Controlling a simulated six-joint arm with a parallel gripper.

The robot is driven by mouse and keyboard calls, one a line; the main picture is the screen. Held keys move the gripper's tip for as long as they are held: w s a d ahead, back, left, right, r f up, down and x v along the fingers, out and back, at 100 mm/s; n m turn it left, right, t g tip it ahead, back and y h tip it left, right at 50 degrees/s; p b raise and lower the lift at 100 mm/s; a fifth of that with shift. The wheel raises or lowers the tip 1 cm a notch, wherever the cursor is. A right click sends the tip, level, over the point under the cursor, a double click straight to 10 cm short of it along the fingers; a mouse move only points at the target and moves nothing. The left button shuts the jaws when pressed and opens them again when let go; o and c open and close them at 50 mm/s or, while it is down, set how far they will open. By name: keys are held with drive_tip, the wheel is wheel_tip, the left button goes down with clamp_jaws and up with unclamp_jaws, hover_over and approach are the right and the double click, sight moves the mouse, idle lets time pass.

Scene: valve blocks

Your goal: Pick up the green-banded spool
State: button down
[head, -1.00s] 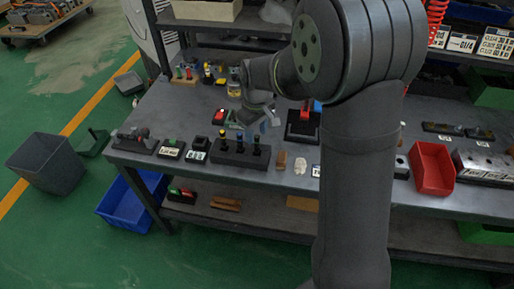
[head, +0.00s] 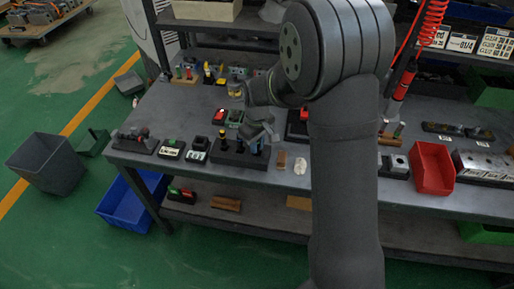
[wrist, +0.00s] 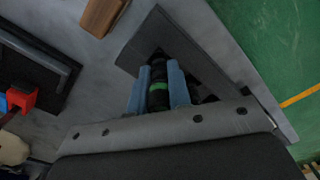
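The green-banded spool (wrist: 158,88) is dark with a green ring. In the wrist view it stands between the two blue-grey fingers of my gripper (wrist: 159,92), one on each side. The fingers lie very close to it; whether they touch it is unclear. The spool rises from a dark block (wrist: 145,38), which in the head view (head: 238,160) sits near the table's front edge. My gripper (head: 258,140) is low over the right part of that block. In the head view, the arm hides much of the spool and the fingers.
A red button box (head: 220,116) and small switch blocks stand beside the dark block. A brown wooden piece (head: 282,159) lies to its right; the wrist view also shows it (wrist: 103,14). A red bin (head: 432,167) stands farther right. A blue bin (head: 127,203) is on the floor.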

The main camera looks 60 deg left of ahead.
drive_tip(key=shift+r, duration=0.1)
drive_tip(key=shift+r, duration=0.55)
wheel_tip(320, 180, up, 3)
drive_tip(key=shift+f, duration=0.2)
drive_tip(key=w+d+r, duration=0.7)
drive_tip(key=d, duration=0.1)
drive_tip(key=a, duration=1.7)
drive_tip(key=s+a+f, duration=0.1)
drive_tip(key=s+a, duration=0.2)
drive_tip(key=a, duration=0.4)
drive_tip(key=s+a+f, duration=0.1)
drive_tip(key=s+a, duration=0.2)
drive_tip(key=a, duration=0.4)
drive_tip(key=shift+f, duration=2.45)
drive_tip(key=shift+w+d, duration=4.35)
drive_tip(key=shift+w, duration=0.05)
wheel_tip(320, 180, up, 6)
drive_tip(key=shift+r, duration=0.2)
